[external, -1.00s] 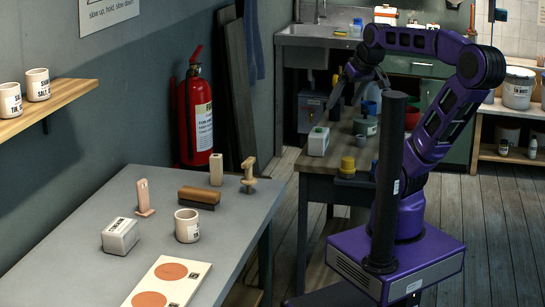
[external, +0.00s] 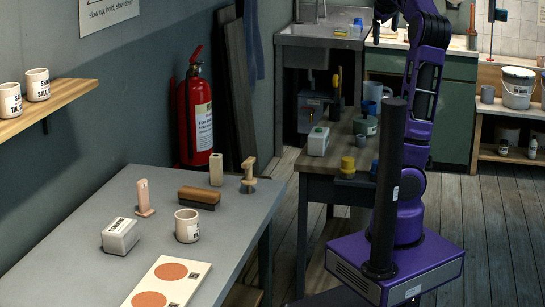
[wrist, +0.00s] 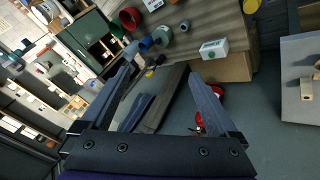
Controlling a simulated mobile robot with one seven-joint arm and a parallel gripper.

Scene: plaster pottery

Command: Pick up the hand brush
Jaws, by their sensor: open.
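A brush-like block (external: 199,197) with a brown wooden back and dark underside lies on the grey table in the external view. A slim upright tool (external: 336,91) with a yellow top and dark lower part stands at the far end of the dark workbench; I cannot tell which is the hand brush. A small yellow and dark object (wrist: 152,68) shows between my fingertips in the wrist view, well beyond them. My gripper (wrist: 163,62) is open, empty and high above the floor, with its fingers spread. In the external view it is mostly cut off at the top edge.
The grey table (external: 70,240) holds a white-grey box (external: 121,236), a cup (external: 187,226), wooden tools and a board with orange discs. The dark workbench (external: 330,165) carries a white box (external: 318,141), mugs and a yellow item. A fire extinguisher (external: 196,115) stands by the wall.

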